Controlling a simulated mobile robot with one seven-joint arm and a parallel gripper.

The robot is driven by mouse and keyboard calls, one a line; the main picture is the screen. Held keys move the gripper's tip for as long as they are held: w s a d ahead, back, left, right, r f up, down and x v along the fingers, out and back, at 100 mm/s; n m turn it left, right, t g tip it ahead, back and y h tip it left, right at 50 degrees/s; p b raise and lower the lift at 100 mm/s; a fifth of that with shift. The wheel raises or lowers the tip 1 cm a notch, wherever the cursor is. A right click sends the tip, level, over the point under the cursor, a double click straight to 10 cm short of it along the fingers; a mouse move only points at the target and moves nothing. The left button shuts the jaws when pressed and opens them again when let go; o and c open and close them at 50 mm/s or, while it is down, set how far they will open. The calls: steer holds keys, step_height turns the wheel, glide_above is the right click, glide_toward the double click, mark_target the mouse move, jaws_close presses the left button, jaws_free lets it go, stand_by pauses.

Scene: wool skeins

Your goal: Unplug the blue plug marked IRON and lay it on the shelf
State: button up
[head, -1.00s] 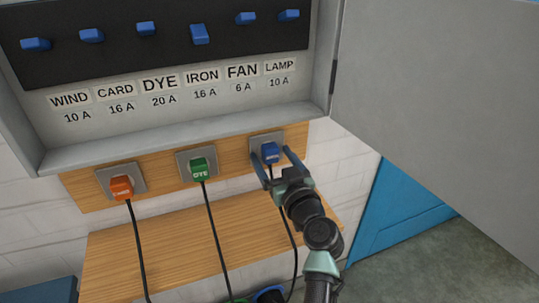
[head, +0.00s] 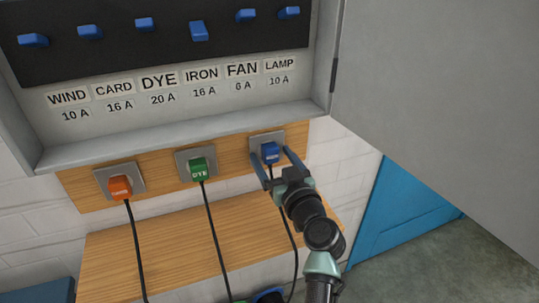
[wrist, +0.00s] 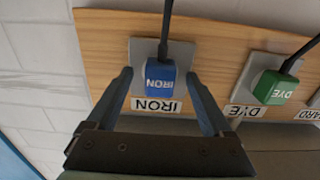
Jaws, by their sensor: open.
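The blue plug marked IRON (head: 270,153) sits in the right-hand socket plate (head: 257,142) on the wooden board. It also shows in the wrist view (wrist: 160,83), upside down, with its black cord and an IRON label beside it. My gripper (head: 271,160) is open, with one finger on each side of the blue plug. In the wrist view, gaps show between the plug and both fingers. The wooden shelf (head: 150,255) is below the board, and its top is bare where I see it, apart from hanging cords.
A green DYE plug (head: 199,169) and an orange plug (head: 120,187) sit in sockets to the left. Above is a grey switch box (head: 200,133) with blue switches. Its open door (head: 440,110) fills the right side. Black cords hang in front of the shelf.

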jaws_close()
stand_by(0.4)
steer(key=shift+s, duration=0.1)
steer(key=shift+v, duration=2.95)
